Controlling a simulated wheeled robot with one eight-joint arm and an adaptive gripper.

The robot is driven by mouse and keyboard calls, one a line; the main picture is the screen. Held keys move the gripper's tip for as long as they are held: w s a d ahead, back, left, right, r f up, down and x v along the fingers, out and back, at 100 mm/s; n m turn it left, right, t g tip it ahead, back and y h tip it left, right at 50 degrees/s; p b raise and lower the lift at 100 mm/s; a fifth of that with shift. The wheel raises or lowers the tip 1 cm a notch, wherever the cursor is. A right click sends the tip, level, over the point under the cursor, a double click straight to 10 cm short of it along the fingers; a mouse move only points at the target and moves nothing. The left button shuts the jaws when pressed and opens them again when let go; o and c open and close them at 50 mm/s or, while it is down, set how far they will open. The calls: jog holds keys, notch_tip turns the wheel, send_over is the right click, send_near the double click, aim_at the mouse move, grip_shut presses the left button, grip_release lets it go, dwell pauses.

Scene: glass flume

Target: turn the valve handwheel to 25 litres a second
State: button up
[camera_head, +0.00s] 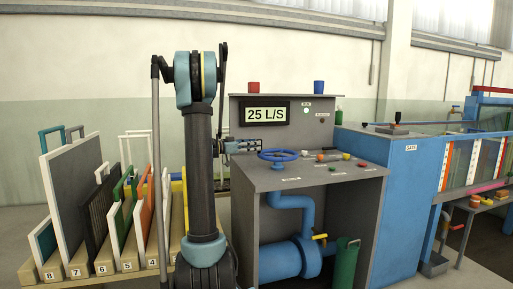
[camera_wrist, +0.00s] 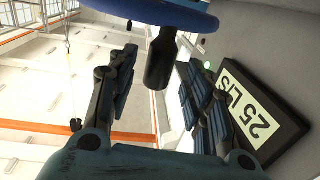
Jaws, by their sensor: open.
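The blue valve handwheel (camera_head: 278,154) lies flat on the left part of the grey console top. The display (camera_head: 265,115) above it reads 25 L/S, and it also shows tilted in the wrist view (camera_wrist: 258,117). My gripper (camera_head: 257,144) is just left of and behind the wheel. In the wrist view my gripper (camera_wrist: 165,78) is open, its fingers apart. The wheel's blue rim (camera_wrist: 175,20) crosses the top there. A dark handle (camera_wrist: 160,62) sticks out from the rim between the fingers, with gaps visible on both sides. Part of the wheel is cut off in the wrist view.
Small coloured knobs and buttons (camera_head: 333,169) sit right of the wheel. A red cup (camera_head: 253,87) and a blue cup (camera_head: 319,87) stand on the console's upper ledge. A rack of numbered panels (camera_head: 110,266) stands left. The blue flume tank (camera_head: 403,190) is right.

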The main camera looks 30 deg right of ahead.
jog(key=w+a, duration=0.1)
jog(key=a, duration=0.7)
jog(key=shift+a, duration=0.3)
jog(key=shift+w, duration=0.1)
jog(key=s+a+f+n+t+y, duration=0.1)
jog(key=s+a+f+n+y, duration=0.5)
jog(key=s+a, duration=0.5)
jog(key=s+a+f+n+t+y, duration=0.2)
jog(key=s+a+f+n+y, duration=0.4)
jog(key=s+a+f, duration=0.4)
jog(key=s+a+f+n+t+y, duration=0.1)
jog(key=s+a+f+n+y, duration=0.4)
jog(key=s+a, duration=0.7)
notch_tip(320, 180, down, 4)
jog(key=n, duration=0.2)
jog(key=shift+s+a+r+n+t+y, duration=0.2)
jog(key=shift+s+a+n+t+y, duration=0.2)
jog(key=shift+w+f, duration=0.2)
jog(key=shift+w, duration=0.2)
